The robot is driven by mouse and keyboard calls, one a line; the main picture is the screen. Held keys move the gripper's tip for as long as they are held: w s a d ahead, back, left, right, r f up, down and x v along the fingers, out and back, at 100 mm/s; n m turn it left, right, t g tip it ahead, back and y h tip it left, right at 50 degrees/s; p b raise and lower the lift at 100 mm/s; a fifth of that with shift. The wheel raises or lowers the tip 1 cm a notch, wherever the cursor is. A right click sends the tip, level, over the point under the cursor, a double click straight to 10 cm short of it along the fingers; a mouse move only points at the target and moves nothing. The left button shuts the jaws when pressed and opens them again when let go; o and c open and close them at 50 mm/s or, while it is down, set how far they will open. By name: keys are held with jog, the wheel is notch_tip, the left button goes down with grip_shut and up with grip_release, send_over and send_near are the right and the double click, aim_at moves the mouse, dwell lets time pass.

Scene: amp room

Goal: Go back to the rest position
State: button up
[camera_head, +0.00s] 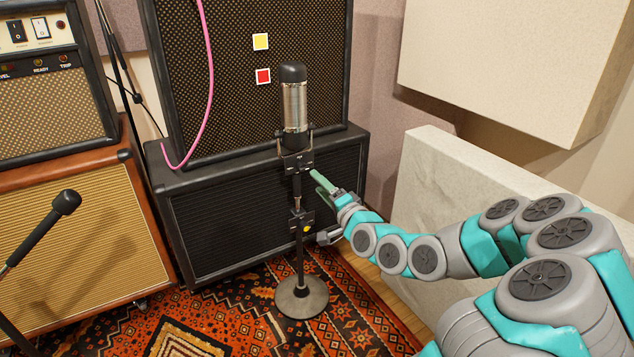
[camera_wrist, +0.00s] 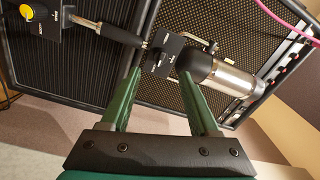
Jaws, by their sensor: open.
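My gripper (camera_head: 318,180) is at the microphone stand (camera_head: 299,245), just right of the black block (camera_head: 297,163) under the silver and black microphone (camera_head: 294,105). In the wrist view my gripper (camera_wrist: 160,76) has its two green fingers spread apart. The same black block (camera_wrist: 166,52) shows between and beyond the fingertips; I cannot tell whether they touch it. The silver microphone (camera_wrist: 232,78) lies right of the fingers in that view. The stand is upright on its round base. A lower black block with a yellow knob (camera_wrist: 37,12) shows at the upper left.
A pale panel (camera_head: 470,195) stands close behind my arm. Two black speaker cabinets (camera_head: 265,215) are stacked behind the stand, with a pink cable (camera_head: 208,75) hanging over them. Another microphone (camera_head: 66,202) and an amplifier (camera_head: 50,100) are at left. A patterned rug (camera_head: 215,315) covers the floor.

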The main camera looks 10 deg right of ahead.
jog(key=s+a+f+n+g+h, duration=0.1)
jog(key=s+a+f+n+g, duration=0.3)
jog(key=s, duration=0.3)
jog(key=s+a+f+n+g+h, duration=0.1)
jog(key=s+f+n+g, duration=0.25)
jog(key=s+g, duration=0.3)
jog(key=s+d+r+n+g+h, duration=0.1)
jog(key=s+r+g, duration=0.1)
jog(key=s, duration=0.9)
jog(key=s+d+r+n+g+h+p, duration=0.1)
jog(key=s+r+g, duration=0.1)
jog(key=s, duration=0.9)
jog(key=s+d+r+n+g+h+p, duration=0.1)
jog(key=s+g, duration=0.3)
jog(key=s, duration=0.8)
jog(key=shift+r+g+h, duration=0.3)
jog(key=shift+r+g, duration=0.05)
jog(key=shift+r, duration=0.05)
jog(key=shift+n, duration=0.25)
